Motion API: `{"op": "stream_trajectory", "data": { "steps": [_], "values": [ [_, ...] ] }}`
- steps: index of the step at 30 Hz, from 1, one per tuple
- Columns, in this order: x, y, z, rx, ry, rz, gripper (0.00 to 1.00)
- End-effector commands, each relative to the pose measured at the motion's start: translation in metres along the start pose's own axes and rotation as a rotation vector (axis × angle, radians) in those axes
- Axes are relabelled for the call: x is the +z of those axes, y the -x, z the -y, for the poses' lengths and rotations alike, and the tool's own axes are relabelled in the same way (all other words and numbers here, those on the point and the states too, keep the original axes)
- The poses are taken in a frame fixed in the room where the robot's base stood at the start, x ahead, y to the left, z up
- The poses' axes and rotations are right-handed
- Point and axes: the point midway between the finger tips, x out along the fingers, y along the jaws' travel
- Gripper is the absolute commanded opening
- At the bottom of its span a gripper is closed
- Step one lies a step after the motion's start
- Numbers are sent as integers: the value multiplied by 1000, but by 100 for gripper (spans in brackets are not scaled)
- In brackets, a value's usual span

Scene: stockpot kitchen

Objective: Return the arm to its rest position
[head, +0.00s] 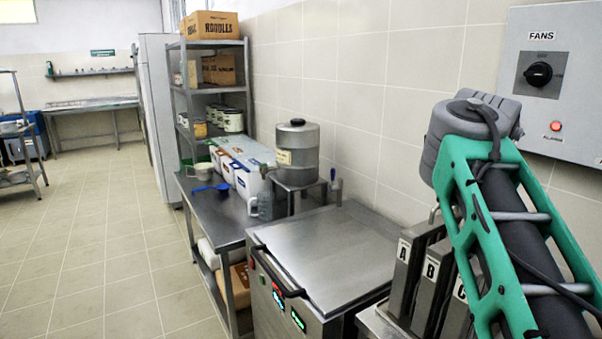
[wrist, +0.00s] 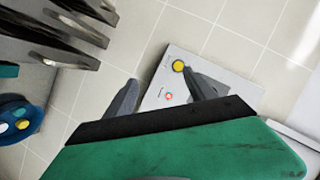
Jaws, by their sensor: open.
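My arm, green and grey, rises at the right of the head view, in front of the tiled wall and partly over the lettered metal holders. My gripper's fingers do not show clearly there. In the wrist view my gripper (wrist: 160,96) is open, with two dark fingers set apart and nothing between them. Beyond the fingers, a pale panel (wrist: 218,94) with a yellow knob (wrist: 178,66) and a small red light sits on the tiles, apart from the fingers as far as I can tell.
A grey FANS control box (head: 575,75) hangs on the wall close to my arm. Metal holders lettered A, B and C (head: 432,268) stand under it. A lidded steel unit (head: 330,255), a worktable (head: 215,225) and shelving (head: 178,100) line the wall. The floor (head: 95,250) at left is clear.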

Motion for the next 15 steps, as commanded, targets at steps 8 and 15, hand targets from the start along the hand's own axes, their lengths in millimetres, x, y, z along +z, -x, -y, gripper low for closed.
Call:
{"op": "stream_trajectory", "data": {
  "steps": [8,15],
  "values": [
    [161,38,-105,67,622,455,64],
    [272,127,-255,21,1170,927,64]
  ]
}}
